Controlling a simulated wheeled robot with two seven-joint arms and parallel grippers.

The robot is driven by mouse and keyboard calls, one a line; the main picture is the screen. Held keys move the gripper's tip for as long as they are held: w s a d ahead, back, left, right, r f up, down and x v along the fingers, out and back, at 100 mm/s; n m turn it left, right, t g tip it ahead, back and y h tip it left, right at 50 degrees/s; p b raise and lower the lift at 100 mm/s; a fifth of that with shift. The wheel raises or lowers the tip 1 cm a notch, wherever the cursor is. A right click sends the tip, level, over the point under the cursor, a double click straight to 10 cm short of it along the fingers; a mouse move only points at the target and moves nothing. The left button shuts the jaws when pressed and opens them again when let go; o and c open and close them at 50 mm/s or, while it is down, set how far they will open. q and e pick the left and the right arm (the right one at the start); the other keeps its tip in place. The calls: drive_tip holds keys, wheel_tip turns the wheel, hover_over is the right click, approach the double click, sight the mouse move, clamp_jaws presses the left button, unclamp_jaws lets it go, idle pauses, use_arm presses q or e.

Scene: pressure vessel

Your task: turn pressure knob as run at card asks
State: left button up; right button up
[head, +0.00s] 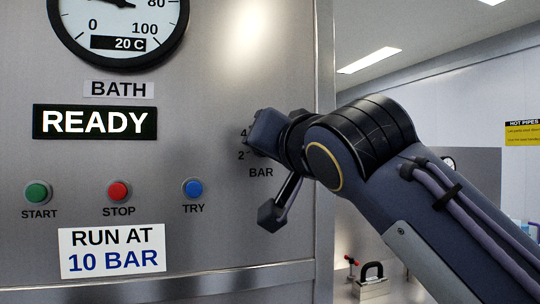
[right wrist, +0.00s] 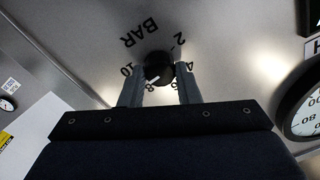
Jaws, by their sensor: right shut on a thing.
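The pressure knob (right wrist: 158,66) is a black round knob on the steel panel, with a scale marked 2 to 10 around it and the word BAR beside it. My right gripper (right wrist: 160,74) is shut on it, one finger on each side. The card (head: 112,250) reads RUN AT 10 BAR. My left gripper is not in view.
A READY display (head: 95,122) sits above the green START (head: 38,193), red STOP (head: 119,191) and blue TRY (head: 192,188) buttons. The bath gauge (head: 118,22) reads 20 C. A hot pipes sign (head: 522,132) hangs at right.

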drive_tip(key=m+b, duration=0.1)
drive_tip(key=m, duration=0.4)
drive_tip(key=shift+f+b, duration=0.15)
drive_tip(key=shift+b, duration=0.2)
drive_tip(key=shift+a+m, duration=0.1)
drive_tip(key=shift+m, duration=0.2)
drive_tip(key=o, duration=1)
drive_tip(key=shift+c, duration=0.2)
drive_tip(key=shift+s, duration=0.15)
drive_tip(key=b+v, duration=0.1)
drive_tip(key=v, duration=0.6)
drive_tip(key=shift+s+d+b, duration=0.2)
drive_tip(key=shift+s+b, duration=0.05)
drive_tip(key=shift+b, duration=0.15)
